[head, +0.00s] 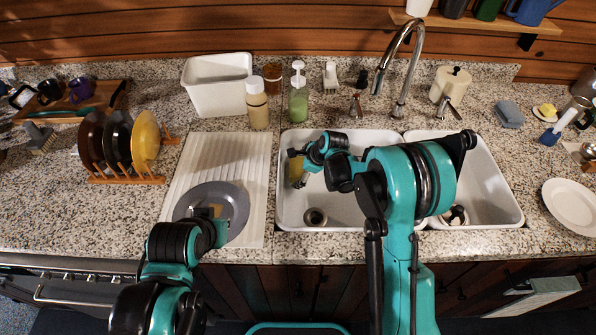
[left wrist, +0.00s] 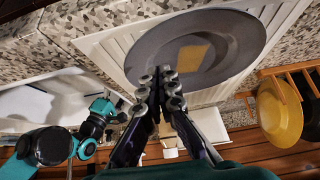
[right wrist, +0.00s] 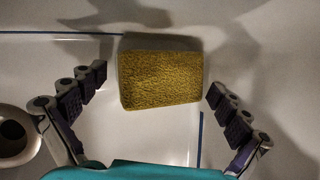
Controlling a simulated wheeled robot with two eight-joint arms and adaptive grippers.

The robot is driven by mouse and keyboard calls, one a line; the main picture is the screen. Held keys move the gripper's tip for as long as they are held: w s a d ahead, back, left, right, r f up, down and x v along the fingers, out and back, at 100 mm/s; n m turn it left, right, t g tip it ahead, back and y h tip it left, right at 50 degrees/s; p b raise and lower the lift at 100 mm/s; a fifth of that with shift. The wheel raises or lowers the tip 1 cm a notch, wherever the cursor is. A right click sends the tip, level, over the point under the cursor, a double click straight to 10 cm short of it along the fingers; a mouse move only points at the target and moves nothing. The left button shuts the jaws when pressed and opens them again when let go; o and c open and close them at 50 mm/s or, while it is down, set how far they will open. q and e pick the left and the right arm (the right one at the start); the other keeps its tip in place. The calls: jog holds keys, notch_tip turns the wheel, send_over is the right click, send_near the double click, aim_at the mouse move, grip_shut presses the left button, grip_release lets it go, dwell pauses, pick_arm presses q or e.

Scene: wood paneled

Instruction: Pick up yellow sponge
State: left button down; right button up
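The yellow sponge (right wrist: 161,80) is a rough rectangular block in the left basin of the sink. It shows in the head view (head: 296,169) near the basin's left side. My right gripper (right wrist: 157,85) is open. Its fingers stand to the left and right of the sponge, with gaps on both sides in the right wrist view. My left gripper (left wrist: 159,77) is empty, its fingers together over the grey plate (left wrist: 235,40). A flat yellowish square (left wrist: 194,53) lies on that plate.
The left sink basin (head: 345,205) has a drain (head: 315,217). The faucet (head: 402,70) rises behind the sinks. A plate rack (head: 125,178) stands left of the white drainboard (head: 250,165). Bottles and a white bin (head: 217,88) stand at the back. A white plate (head: 573,205) lies at right.

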aim_at(295, 164)
jog(key=c, duration=0.6)
pick_arm(q)
jog(key=shift+r+p, duration=0.35)
pick_arm(e)
jog(key=shift+r, duration=0.6)
pick_arm(q)
jog(key=shift+r+p, duration=0.7)
pick_arm(e)
notch_tip(295, 164, up, 3)
jog(key=shift+f, duration=0.1)
pick_arm(q)
jog(key=shift+r+p, duration=1.75)
jog(key=shift+r, duration=0.05)
pick_arm(e)
jog(key=shift+s+d+r, duration=1)
jog(key=shift+d+r, duration=0.15)
jog(key=shift+d, duration=0.5)
jog(key=shift+s+d+r, duration=1.05)
jog(key=shift+d+r, duration=0.15)
jog(key=shift+d, duration=0.45)
jog(key=shift+s+d+r, duration=1)
jog(key=shift+d+r, duration=0.15)
jog(key=shift+d, duration=0.5)
jog(key=shift+o, duration=0.5)
